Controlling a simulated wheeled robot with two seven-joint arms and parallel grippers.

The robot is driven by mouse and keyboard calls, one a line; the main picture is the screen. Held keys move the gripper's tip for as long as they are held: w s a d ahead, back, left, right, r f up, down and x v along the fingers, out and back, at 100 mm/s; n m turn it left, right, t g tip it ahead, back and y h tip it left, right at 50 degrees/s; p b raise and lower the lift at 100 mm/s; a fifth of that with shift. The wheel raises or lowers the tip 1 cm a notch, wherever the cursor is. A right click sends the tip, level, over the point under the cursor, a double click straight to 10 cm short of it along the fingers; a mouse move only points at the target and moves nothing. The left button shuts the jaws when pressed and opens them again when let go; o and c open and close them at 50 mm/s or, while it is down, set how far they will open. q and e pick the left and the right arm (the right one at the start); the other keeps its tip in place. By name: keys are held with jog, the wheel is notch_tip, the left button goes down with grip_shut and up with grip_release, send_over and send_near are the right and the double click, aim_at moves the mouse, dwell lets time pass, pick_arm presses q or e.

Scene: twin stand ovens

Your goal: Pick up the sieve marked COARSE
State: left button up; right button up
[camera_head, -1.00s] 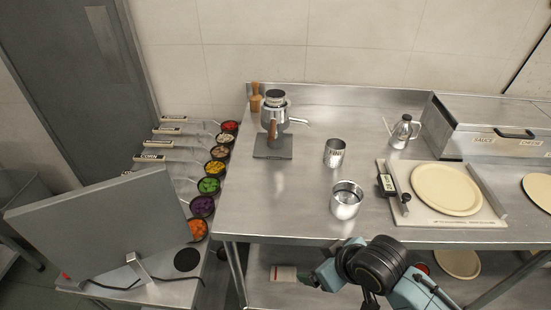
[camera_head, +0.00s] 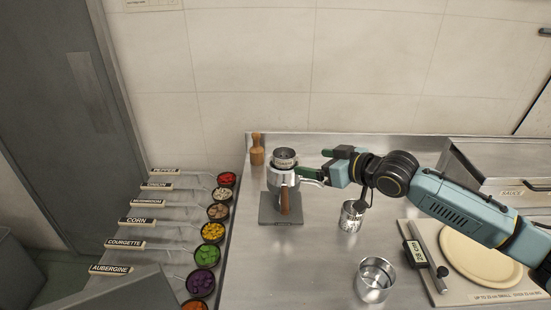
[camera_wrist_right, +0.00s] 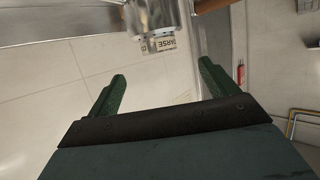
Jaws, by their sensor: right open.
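The sieve marked COARSE (camera_head: 284,158) is a small metal cup with a pale label band. It sits on top of a metal stand device (camera_head: 281,180) with a wooden handle. In the right wrist view the sieve (camera_wrist_right: 160,45) shows part of its label, "ARSE", just beyond the fingertips. My right gripper (camera_head: 312,163) is open and empty, to the right of the sieve and close to it. In the right wrist view its green fingers (camera_wrist_right: 163,70) stand apart, with the sieve in line with the gap between them. My left gripper is not in view.
Two metal cups, one behind (camera_head: 351,215) and one in front (camera_head: 375,280), stand under and near my right arm. A wooden tool (camera_head: 257,149) stands left of the device. Topping bowls (camera_head: 213,232) line the left. A pale disc (camera_head: 478,254) lies at right.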

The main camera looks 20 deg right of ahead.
aim_at(276, 154)
jog(key=x, duration=0.7)
jog(key=shift+w+a+f, duration=0.1)
jog(key=shift+w+a, duration=0.05)
jog(key=shift+w, duration=0.35)
jog(key=x, duration=0.3)
jog(key=shift+w, duration=0.25)
jog(key=shift+w+a+f, duration=0.1)
jog(key=shift+w+f, duration=0.15)
jog(key=shift+w, duration=0.2)
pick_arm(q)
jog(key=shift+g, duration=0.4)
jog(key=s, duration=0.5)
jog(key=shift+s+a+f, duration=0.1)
pick_arm(e)
jog(key=shift+c, duration=0.3)
jog(key=c, duration=1.1)
